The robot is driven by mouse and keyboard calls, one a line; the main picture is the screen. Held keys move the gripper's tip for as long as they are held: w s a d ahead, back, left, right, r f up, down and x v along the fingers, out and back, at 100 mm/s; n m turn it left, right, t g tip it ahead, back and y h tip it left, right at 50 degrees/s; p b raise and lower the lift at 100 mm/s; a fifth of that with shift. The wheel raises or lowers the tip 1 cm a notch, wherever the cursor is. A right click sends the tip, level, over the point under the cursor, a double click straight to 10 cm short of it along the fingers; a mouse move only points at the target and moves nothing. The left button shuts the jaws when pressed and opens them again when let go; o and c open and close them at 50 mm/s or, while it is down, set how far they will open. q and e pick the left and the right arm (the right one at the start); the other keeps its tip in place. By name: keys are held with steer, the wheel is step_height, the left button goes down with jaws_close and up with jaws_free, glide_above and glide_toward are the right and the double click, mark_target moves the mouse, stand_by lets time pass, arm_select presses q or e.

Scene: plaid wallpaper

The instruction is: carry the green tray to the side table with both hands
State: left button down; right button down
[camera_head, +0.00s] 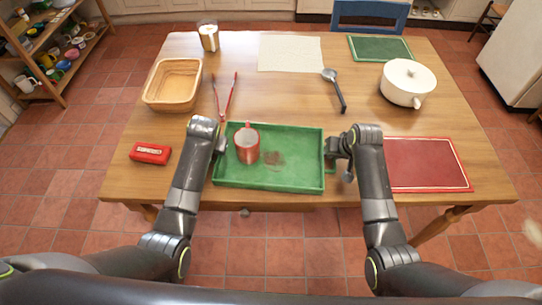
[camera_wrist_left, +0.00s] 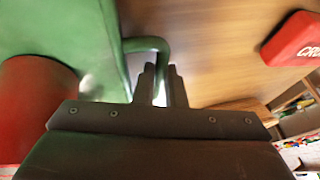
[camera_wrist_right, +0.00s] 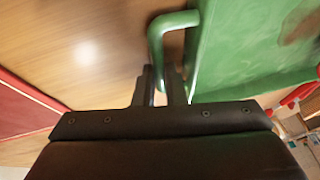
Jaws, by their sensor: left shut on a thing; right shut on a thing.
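The green tray (camera_head: 302,160) is at the front middle of the wooden table, level; I cannot tell whether it rests on the top or is just above it. A red mug (camera_head: 246,150) stands upright in its left part, beside a brownish patch. My left gripper (camera_wrist_left: 160,78) is shut on the tray's left handle (camera_wrist_left: 150,42). My right gripper (camera_wrist_right: 164,76) is shut on the right handle (camera_wrist_right: 155,38). In the head view my wrists partly hide both handles. I cannot make out a side table.
On the wooden table (camera_head: 300,101) are a red box (camera_head: 150,153) at left, a red board (camera_head: 430,164) at right, a basket (camera_head: 173,82), red tongs (camera_head: 226,99), a ladle (camera_head: 337,90) and a white pot (camera_head: 408,82). A shelf (camera_head: 50,40) stands far left. Tiled floor is clear in front.

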arm_select(q)
steer(key=shift+r, duration=0.15)
arm_select(e)
steer(key=shift+r, duration=0.15)
